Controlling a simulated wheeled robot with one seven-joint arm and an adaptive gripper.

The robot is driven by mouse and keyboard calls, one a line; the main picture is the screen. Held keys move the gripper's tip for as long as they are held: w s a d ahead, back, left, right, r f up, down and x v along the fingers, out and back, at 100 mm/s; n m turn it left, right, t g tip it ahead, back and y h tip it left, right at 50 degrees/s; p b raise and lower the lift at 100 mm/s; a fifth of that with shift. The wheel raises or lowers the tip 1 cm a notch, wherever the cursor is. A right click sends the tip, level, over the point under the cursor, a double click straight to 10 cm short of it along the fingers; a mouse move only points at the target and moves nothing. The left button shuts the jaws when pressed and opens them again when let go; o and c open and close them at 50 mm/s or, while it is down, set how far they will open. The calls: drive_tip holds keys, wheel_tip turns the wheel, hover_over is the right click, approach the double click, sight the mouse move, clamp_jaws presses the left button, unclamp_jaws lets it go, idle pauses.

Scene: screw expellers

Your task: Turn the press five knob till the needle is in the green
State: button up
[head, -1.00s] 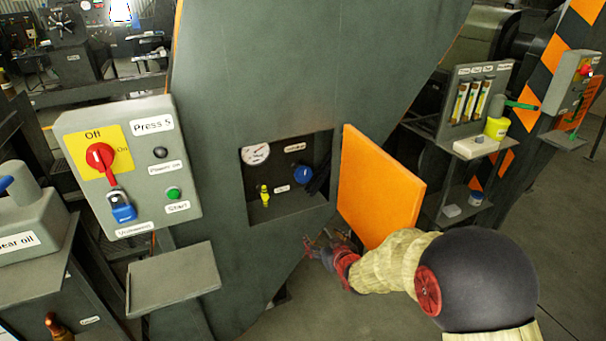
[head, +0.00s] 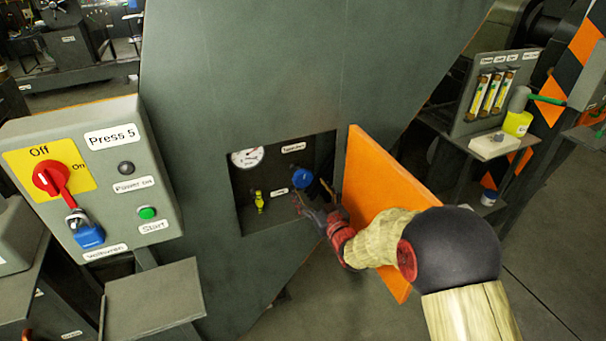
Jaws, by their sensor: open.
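The blue knob (head: 302,179) sits in a dark recess in the grey press body, on the recess's right side. A round white gauge (head: 247,157) is at the recess's upper left; its needle and any green zone are too small to read. My gripper (head: 304,201) is open at the recess, just below and right of the knob. I cannot tell whether a finger touches the knob. The orange door (head: 380,200) of the recess stands open to the right of my gripper.
A yellow-green fitting (head: 259,202) is low in the recess, left of the knob. The Press 5 switch box (head: 105,190) has a red switch (head: 52,180) at Off with a blue padlock (head: 88,235). A bare grey shelf (head: 155,295) juts out below.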

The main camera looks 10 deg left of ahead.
sight(304, 181)
drive_tip(key=b+x, duration=0.1)
drive_tip(key=x, duration=0.5)
drive_tip(key=shift+w+a, duration=0.15)
drive_tip(key=shift+w, duration=0.1)
drive_tip(key=shift+c, duration=0.9)
drive_tip(key=c, duration=1)
